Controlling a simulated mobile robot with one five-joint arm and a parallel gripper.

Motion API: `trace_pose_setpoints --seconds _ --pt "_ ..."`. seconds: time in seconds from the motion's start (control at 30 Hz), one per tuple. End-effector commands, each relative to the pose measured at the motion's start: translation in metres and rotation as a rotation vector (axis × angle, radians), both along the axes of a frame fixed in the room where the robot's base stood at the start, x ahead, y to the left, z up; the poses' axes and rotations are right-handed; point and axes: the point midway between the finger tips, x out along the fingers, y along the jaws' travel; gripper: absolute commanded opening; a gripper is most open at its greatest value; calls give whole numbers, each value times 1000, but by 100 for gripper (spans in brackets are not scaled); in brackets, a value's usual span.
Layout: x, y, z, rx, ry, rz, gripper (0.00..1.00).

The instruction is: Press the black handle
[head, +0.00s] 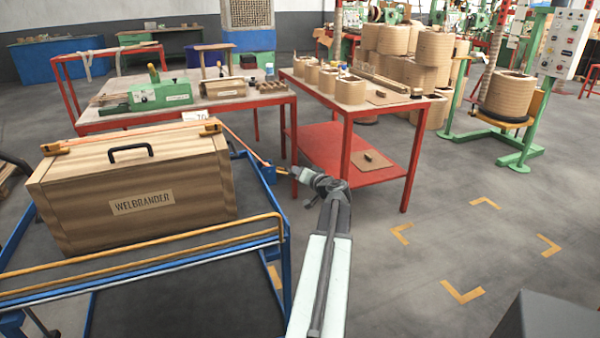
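The black handle (131,147) is a small arch on the upper face of a wooden box (80,205) labelled "WELBRANDER", at the left of the head view. It stands up clear of the wood and nothing touches it. My arm reaches up from the bottom middle of the view. My gripper (291,171) is at its end, pointing left, beside the corner of the blue cart frame. It is well to the right of the box and apart from the handle. Its fingers are too small to tell open from shut.
The box sits on a blue cart (286,255) with an orange front rail (150,251); an orange strap (243,144) runs by its right end. Red tables (348,150) with coils and tools stand behind. Open floor with yellow corner marks (463,293) lies to the right.

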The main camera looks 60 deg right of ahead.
Motion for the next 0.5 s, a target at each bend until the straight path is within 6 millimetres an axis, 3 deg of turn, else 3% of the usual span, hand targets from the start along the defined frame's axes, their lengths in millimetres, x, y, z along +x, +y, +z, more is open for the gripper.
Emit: trace_pose_setpoints --seconds 0.13,0.27,0.5 --pt "-1 -4 14 0 6 11 0" --pt "-6 -17 40 -1 2 10 0" --pt "-59 17 44 0 -1 4 0"
